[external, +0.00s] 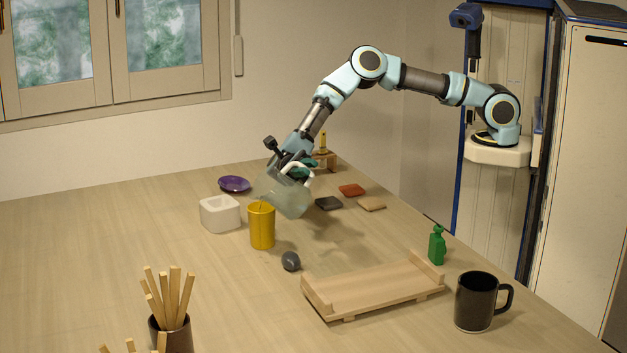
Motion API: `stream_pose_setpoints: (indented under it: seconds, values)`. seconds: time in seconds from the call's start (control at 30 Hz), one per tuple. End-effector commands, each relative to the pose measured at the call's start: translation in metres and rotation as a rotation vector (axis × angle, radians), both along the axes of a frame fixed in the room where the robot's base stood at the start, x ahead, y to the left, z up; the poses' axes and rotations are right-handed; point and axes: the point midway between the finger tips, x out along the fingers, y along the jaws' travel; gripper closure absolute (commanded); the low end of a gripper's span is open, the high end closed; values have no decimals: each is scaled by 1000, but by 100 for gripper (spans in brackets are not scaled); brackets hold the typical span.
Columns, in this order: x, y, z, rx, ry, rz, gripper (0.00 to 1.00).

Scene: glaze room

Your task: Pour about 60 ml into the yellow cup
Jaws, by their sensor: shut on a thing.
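The yellow cup (262,229) stands upright on the table, left of my gripper. My gripper (298,172) is shut on the pale handle of a translucent jug (288,197). The jug is held above the table, tilted, with its lip towards the yellow cup. A thin pale streak shows at the cup's mouth, between the lip and the cup; it looks like liquid, but it is small. The liquid level inside the cup is hidden by its wall, and the level in the jug is hard to make out.
A white square pot (220,214) and a purple dish (234,184) stand left of the cup. A dark grey stone (291,261) lies in front. A wooden tray (372,290), a green bottle (437,246) and a black mug (478,302) are right.

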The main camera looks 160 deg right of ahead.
Motion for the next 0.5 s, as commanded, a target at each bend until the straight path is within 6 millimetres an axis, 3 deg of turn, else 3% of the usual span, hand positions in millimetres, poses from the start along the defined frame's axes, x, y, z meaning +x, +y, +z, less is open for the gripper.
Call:
stream_pose_setpoints:
  seconds: [0.5]
  values:
    - [-2,-1,3,31,-17,0,100]
